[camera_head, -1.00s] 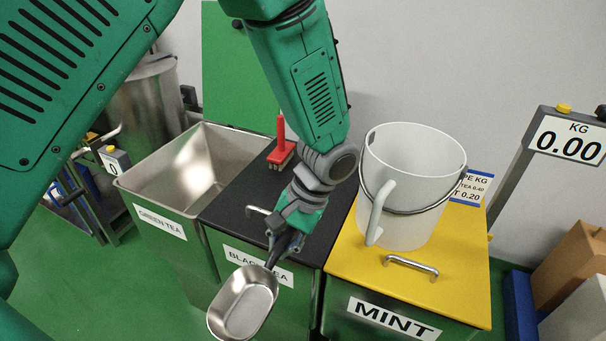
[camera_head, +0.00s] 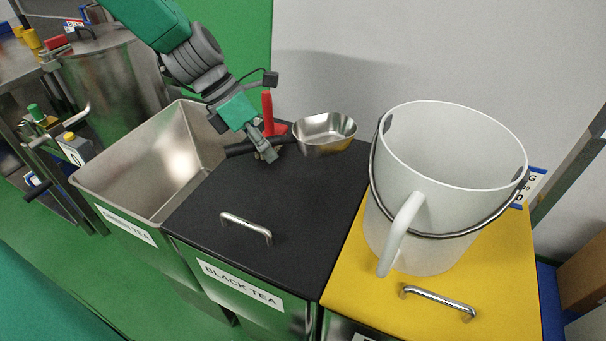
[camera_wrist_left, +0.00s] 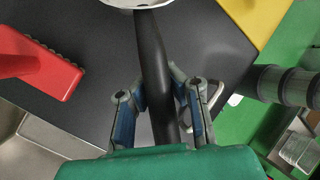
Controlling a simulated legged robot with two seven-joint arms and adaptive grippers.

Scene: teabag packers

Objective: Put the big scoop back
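The big scoop has a shiny metal bowl (camera_head: 325,133) and a black handle (camera_head: 240,148). It is low over the back of the black lid (camera_head: 265,200), bowl to the right; I cannot tell whether it touches the lid. My left gripper (camera_head: 268,152) is at the handle. In the left wrist view, the handle (camera_wrist_left: 152,60) runs between the two fingers (camera_wrist_left: 158,95), with the tips close against it; the bowl's rim shows at the top edge. My right gripper is not in view.
A red brush (camera_head: 268,110) stands beside the scoop at the lid's back. A white bucket (camera_head: 440,190) stands on the yellow lid (camera_head: 350,285) to the right. The open green tea bin (camera_head: 90,180) is to the left. The lid's front part, around its handle (camera_head: 246,228), is clear.

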